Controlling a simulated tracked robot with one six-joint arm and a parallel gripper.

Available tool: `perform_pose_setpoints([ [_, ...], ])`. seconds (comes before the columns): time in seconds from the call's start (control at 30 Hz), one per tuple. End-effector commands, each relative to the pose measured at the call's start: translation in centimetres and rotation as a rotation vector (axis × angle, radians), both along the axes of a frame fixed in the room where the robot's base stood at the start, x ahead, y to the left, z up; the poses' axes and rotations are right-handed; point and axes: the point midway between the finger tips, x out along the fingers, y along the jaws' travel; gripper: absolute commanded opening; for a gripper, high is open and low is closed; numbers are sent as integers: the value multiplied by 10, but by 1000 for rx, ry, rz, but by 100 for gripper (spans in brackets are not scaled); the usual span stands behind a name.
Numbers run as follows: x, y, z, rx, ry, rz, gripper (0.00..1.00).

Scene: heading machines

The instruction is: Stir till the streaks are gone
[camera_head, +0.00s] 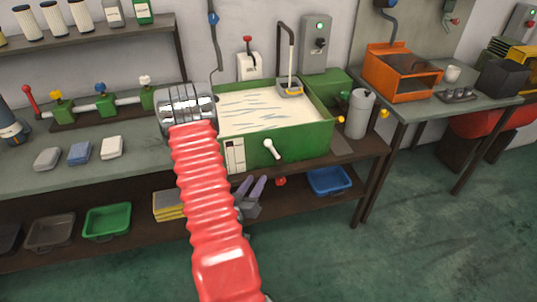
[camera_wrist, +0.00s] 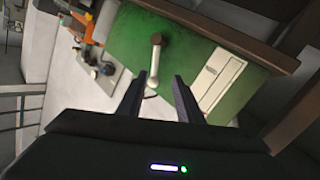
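In the head view a green tank (camera_head: 300,143) stands on the bench, holding cream liquid (camera_head: 245,112) with several blue-grey streaks across it. A bent grey rod (camera_head: 292,50) comes down to a block-shaped end (camera_head: 290,88) at the tank's far side. A white lever (camera_head: 271,149) is on the tank's front; it also shows in the wrist view (camera_wrist: 155,60), beyond my fingertips. My gripper (camera_head: 251,186) is low in front of the bench, below the tank. In the wrist view my gripper (camera_wrist: 160,78) is open with nothing between its fingers.
A grey canister (camera_head: 359,113) stands right of the tank. An orange box (camera_head: 400,72) is on the right bench. Sponge-like blocks (camera_head: 80,153) lie on the left bench. A blue bin (camera_head: 330,181) and green bin (camera_head: 107,221) sit on the lower shelf.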

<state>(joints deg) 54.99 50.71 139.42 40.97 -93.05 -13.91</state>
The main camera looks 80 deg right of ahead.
Motion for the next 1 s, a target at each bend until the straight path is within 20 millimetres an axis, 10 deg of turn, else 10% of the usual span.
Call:
perform_pose_setpoints([
  [0.63,0,-6,21,-80,22,0,32],
  [1.0,-6,-51,21,-80,22,-1,32],
])
